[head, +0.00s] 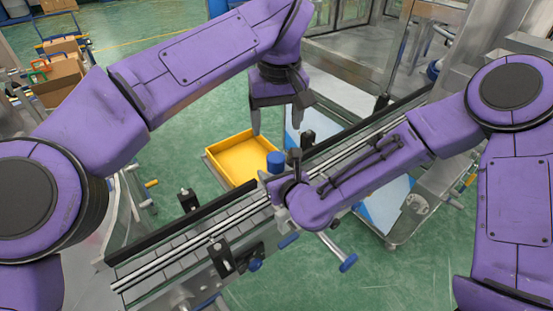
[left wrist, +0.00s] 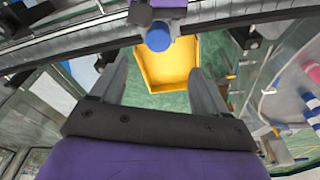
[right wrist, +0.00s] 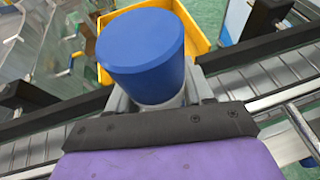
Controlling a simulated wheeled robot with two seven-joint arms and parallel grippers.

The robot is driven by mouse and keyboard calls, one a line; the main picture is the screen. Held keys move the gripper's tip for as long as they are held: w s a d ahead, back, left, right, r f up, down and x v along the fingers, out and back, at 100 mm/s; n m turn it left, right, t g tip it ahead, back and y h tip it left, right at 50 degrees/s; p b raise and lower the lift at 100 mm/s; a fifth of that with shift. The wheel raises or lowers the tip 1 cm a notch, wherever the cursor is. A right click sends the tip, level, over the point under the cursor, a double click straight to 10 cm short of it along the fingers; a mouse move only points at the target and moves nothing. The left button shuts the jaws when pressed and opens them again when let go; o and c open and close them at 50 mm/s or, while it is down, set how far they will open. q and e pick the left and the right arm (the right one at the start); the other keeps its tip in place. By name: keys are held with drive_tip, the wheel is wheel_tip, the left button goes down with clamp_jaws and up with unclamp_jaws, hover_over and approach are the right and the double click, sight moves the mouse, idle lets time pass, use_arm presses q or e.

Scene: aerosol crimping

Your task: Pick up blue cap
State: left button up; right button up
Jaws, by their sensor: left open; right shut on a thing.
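The blue cap (head: 276,161) is upright over the conveyor in the head view. It is large in the right wrist view (right wrist: 142,55) and shows near the top of the left wrist view (left wrist: 158,37). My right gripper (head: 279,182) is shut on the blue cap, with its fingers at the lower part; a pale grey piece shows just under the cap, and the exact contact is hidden. My left gripper (head: 280,128) is open and empty, above and behind the cap in the head view. The cap lies beyond its fingertips in the left wrist view.
A yellow tray (head: 240,158) stands behind the conveyor (head: 190,243), which runs diagonally with black side rails and small black brackets (head: 222,257). Metal machine frames stand at the right, and cardboard boxes (head: 62,75) at the far left. Green floor shows between.

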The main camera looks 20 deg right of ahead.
sight(276, 156)
use_arm(q)
drive_tip(key=f, duration=0.3)
drive_tip(key=w+f, duration=0.1)
drive_tip(key=f, duration=0.6)
drive_tip(key=shift+w+d+f, duration=0.2)
drive_tip(key=shift+w+f, duration=0.1)
drive_tip(key=shift+w, duration=0.05)
drive_tip(key=c, duration=1.2)
